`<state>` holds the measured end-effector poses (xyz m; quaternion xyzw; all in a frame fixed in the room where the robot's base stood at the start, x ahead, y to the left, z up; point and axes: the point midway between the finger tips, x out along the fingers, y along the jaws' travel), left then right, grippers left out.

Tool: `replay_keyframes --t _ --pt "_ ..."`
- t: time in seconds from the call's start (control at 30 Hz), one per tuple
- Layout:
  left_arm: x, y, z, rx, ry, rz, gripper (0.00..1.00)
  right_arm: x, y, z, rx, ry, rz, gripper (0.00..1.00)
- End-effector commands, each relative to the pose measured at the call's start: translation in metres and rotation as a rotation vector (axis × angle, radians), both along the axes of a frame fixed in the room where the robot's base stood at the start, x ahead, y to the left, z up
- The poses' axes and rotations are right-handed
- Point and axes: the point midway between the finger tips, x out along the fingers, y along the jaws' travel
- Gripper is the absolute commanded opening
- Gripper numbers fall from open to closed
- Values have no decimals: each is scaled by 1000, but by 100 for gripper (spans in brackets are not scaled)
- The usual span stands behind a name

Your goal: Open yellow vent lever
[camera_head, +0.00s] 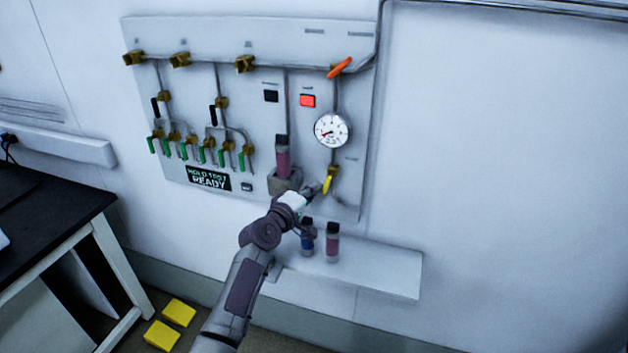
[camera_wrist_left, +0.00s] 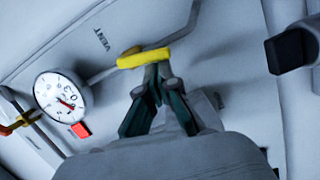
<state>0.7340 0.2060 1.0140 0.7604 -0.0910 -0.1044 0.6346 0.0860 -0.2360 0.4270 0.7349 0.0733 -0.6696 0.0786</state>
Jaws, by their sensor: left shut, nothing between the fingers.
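The yellow vent lever (camera_head: 327,185) hangs from a brass fitting low on the right side of the wall panel, below the pressure gauge (camera_head: 331,130). In the left wrist view the lever (camera_wrist_left: 144,57) lies across the picture just beyond the fingertips, near the printed word VENT. My left gripper (camera_head: 316,189) is at the left side of the lever in the head view. Its fingers (camera_wrist_left: 157,72) are shut together with nothing between them, and their tips meet the lever's edge in the picture. I cannot tell whether they touch it. My right gripper is not in view.
A column (camera_head: 283,160) stands left of the lever. Two vials (camera_head: 332,242) stand on a white shelf (camera_head: 385,268) below. An orange lever (camera_head: 340,68) is above the gauge; several green levers are at left. A dark-topped bench (camera_head: 50,215) stands left. The right wall is bare.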

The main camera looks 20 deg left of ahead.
Motion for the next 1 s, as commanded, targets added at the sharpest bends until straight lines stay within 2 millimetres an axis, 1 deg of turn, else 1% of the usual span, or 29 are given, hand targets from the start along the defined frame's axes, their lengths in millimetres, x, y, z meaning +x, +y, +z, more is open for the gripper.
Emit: replay_keyframes --t 0.03,0.1,0.4,1.0 --pt "0 -2 -4 -35 0 -1 0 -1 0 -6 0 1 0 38" --pt "0 -3 -5 -80 2 -1 0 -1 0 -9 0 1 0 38" --pt "0 -6 -6 -201 7 -1 0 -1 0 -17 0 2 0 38" --pt "0 -8 -6 -230 8 -1 0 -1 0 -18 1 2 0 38"
